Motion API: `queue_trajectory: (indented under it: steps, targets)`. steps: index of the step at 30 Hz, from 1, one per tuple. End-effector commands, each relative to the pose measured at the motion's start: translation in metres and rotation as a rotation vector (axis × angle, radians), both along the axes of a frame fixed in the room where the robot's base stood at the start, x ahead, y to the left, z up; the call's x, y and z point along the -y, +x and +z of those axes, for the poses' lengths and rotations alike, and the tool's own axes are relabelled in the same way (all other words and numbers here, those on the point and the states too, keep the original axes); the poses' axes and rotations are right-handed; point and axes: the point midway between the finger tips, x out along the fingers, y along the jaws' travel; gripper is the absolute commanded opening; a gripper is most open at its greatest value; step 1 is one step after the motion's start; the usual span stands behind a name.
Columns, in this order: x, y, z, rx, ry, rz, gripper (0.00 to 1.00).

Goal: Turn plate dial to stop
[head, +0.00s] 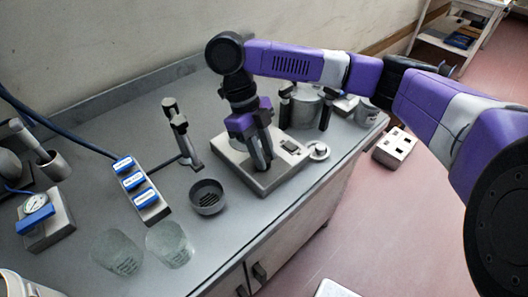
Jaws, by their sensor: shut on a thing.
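The plate unit (235,152) is a pale grey, flat box on the bench, with a small dark display (290,146) on its top. My gripper (262,162) points down over the middle of the unit, its dark fingers closed at the top surface. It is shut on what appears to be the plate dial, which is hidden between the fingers. The dial's mark and angle cannot be seen.
A dark round cup (207,197) and two clear beakers (168,244) stand in front. A blue-buttoned strip (143,190) and a clamp stand (180,135) are at left. A pot (303,107) stands behind the gripper. A small silver disc (318,150) lies near the bench's right edge.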

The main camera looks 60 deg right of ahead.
Motion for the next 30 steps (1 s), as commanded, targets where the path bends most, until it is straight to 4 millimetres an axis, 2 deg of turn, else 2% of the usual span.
queue_trajectory:
  steps: [12, 13, 16, 26, 30]
  targets:
    - [0.0, 0.001, 0.0, 0.004, -0.001, 0.007, 0.0]
    - [0.0, 0.001, 0.0, 0.005, 0.0, 0.006, 0.3]
    - [0.0, 0.001, 0.0, 0.004, 0.0, 0.006, 0.48]
    - [0.0, 0.001, 0.001, 0.001, -0.001, 0.006, 0.48]
    - [0.002, 0.006, 0.014, 0.002, -0.003, 0.006, 0.48]
